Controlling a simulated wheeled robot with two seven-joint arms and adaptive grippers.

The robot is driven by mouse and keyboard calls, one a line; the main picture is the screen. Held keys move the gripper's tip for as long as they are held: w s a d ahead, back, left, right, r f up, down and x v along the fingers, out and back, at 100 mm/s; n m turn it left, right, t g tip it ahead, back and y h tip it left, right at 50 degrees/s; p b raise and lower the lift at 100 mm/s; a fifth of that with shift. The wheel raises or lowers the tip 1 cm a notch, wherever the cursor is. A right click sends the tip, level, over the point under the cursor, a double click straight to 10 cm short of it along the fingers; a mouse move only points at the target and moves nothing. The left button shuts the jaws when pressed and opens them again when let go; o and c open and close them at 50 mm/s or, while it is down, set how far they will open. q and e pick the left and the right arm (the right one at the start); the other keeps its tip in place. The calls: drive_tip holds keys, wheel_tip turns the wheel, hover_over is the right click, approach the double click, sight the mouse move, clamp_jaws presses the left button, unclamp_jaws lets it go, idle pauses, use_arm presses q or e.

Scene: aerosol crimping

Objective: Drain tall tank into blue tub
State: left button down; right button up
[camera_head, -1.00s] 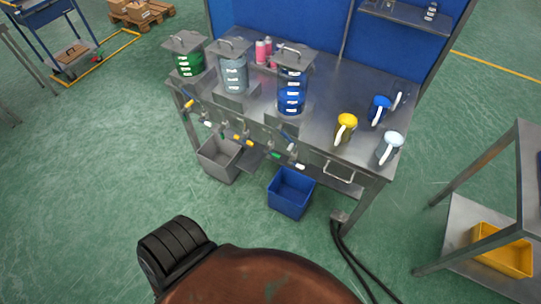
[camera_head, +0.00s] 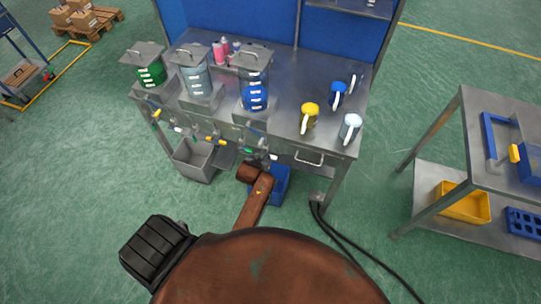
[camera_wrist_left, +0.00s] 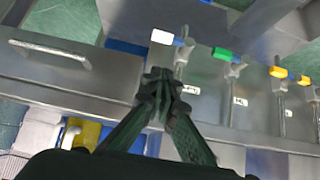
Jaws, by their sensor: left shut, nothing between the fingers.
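The tall tank (camera_head: 255,83), with blue liquid in its lower part, stands rightmost of three lidded tanks on the steel bench. Below it, the bench front carries valves, among them a green-handled valve (camera_head: 249,150) and a white-handled one (camera_head: 272,157). The blue tub (camera_head: 283,182) is on the floor under them, partly hidden by my left arm. In the left wrist view my left gripper (camera_wrist_left: 165,78) is shut and empty, close to the white valve handle (camera_wrist_left: 162,37); whether it touches is unclear. The green handle (camera_wrist_left: 222,54) is further right there. My right gripper is not in view.
A grey tub (camera_head: 197,160) stands on the floor left of the blue one. Yellow, blue and white mugs stand on the bench's right. A drawer handle (camera_head: 308,159) juts from the bench front. Cables run down at the right leg. A cart with a yellow bin (camera_head: 463,203) stands right.

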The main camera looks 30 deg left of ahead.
use_arm(q)
drive_tip(key=r, duration=0.1)
drive_tip(key=b, duration=0.4)
approach(272, 157)
drive_tip(key=w+r+x, duration=0.1)
drive_tip(key=x, duration=0.6)
drive_tip(key=shift+s+f, duration=0.1)
drive_tip(key=shift+s, duration=0.1)
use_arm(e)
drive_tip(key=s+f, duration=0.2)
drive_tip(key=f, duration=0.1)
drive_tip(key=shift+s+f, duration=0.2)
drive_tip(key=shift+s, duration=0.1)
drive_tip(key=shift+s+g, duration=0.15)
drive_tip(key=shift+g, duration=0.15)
use_arm(q)
drive_tip(key=shift+f, duration=0.1)
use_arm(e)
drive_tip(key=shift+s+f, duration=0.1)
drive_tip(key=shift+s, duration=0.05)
use_arm(q)
drive_tip(key=shift+d+f+y, duration=0.1)
drive_tip(key=shift+y, duration=0.3)
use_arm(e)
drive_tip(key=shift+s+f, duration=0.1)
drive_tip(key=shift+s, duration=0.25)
